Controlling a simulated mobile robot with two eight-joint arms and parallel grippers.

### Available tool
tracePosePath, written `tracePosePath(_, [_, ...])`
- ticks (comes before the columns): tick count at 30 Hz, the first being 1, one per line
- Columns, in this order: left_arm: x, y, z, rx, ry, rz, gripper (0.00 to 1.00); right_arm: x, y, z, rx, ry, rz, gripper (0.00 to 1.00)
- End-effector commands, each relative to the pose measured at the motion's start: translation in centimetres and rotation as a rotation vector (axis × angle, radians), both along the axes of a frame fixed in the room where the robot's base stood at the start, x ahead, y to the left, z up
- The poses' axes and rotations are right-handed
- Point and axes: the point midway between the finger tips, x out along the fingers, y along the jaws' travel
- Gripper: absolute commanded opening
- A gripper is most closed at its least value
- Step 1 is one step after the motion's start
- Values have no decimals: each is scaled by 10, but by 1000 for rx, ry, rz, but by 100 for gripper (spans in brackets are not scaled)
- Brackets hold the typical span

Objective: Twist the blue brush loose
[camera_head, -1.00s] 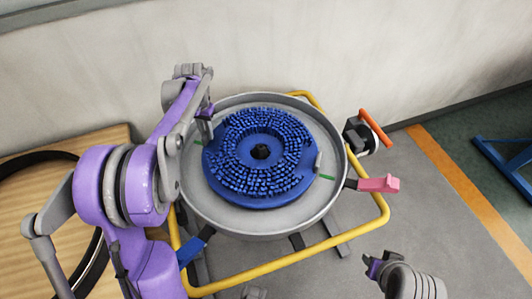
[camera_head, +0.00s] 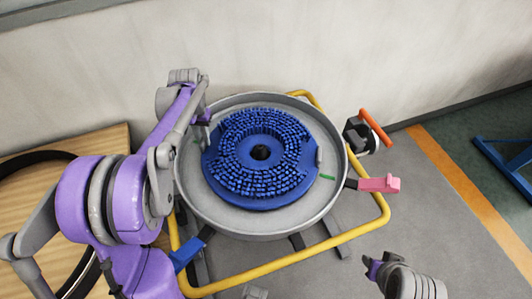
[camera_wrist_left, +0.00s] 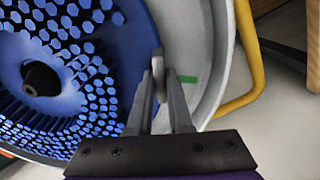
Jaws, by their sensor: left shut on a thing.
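The blue brush (camera_head: 235,180) is a round disc with bristles facing up and a dark hub in its centre hole. It lies flat in the round grey pan (camera_head: 250,221). My left gripper (camera_head: 206,122) is at the brush's left rim. In the left wrist view my left gripper (camera_wrist_left: 160,75) is shut on a grey tab (camera_wrist_left: 158,63) at the edge of the blue brush (camera_wrist_left: 100,105). A second grey tab (camera_head: 319,155) stands on the right rim, slightly above a green mark (camera_head: 327,177) on the pan. My right gripper (camera_head: 373,267) is low at right, apart from the pan; its jaws are unclear.
A yellow tube frame (camera_head: 262,269) surrounds the pan. A pink lever (camera_head: 379,184), a blue lever (camera_head: 188,250) and an orange-handled clamp (camera_head: 375,129) stick out around it. A wooden surface (camera_head: 102,147) with a black ring lies left. The wall is close behind.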

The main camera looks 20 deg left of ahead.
Motion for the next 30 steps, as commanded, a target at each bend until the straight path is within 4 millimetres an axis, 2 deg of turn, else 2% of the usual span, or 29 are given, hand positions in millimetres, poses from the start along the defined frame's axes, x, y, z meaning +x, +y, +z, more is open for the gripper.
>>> tracePosePath(13, [-2, 0, 0, 1, -1, 12, 0, 0, 0, 0, 0, 0, 0, 38])
tracePosePath(30, [-23, -7, 0, 1, -2, 132, 0, 0, 0, -3, 0, 1, 0, 38])
